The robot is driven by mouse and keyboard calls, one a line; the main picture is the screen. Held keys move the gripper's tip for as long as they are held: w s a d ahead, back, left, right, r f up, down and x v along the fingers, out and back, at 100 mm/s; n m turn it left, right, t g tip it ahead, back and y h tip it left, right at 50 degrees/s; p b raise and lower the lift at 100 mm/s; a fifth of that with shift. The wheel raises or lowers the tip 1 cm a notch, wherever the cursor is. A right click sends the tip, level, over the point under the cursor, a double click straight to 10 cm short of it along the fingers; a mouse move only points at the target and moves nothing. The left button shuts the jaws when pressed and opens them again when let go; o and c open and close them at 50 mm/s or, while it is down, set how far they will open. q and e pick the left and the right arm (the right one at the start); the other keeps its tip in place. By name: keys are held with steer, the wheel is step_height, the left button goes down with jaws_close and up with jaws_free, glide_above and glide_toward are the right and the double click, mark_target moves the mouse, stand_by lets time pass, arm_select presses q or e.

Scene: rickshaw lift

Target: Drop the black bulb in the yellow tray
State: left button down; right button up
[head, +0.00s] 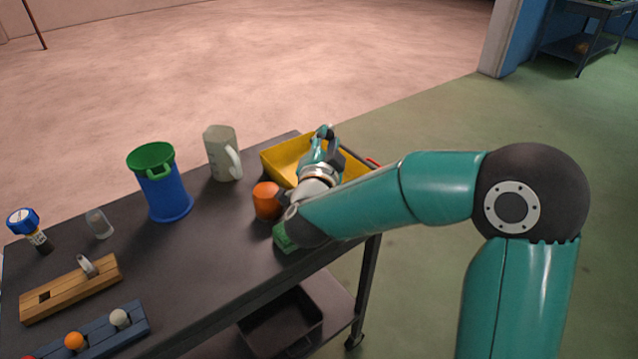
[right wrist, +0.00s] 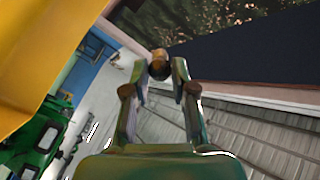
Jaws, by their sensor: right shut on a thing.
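The yellow tray (head: 278,158) stands at the far right end of the dark table. My right gripper (head: 325,133) is over the tray, reaching in from the right, and my forearm hides part of the tray. In the right wrist view my right gripper (right wrist: 160,75) is shut on a small dark bulb (right wrist: 158,70) with a brassy-coloured end, held between its fingertips. The tray's yellow wall (right wrist: 40,50) fills the upper left of that view. The bulb cannot be made out in the head view. My left gripper is not in view.
An orange container (head: 266,201) and a green object (head: 284,238) sit close to my right wrist. A pale jug (head: 220,155) and a blue bin (head: 163,192) stand left of the tray. A blue bulb rack (head: 98,334) and wooden block (head: 70,289) lie nearer.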

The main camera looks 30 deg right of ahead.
step_height(320, 180, down, 3)
steer(key=shift+r+b, duration=0.1)
steer(key=shift+b, duration=0.55)
steer(key=o, duration=0.9)
steer(key=shift+r, duration=0.1)
step_height(320, 180, up, 10)
steer(key=shift+f, duration=0.1)
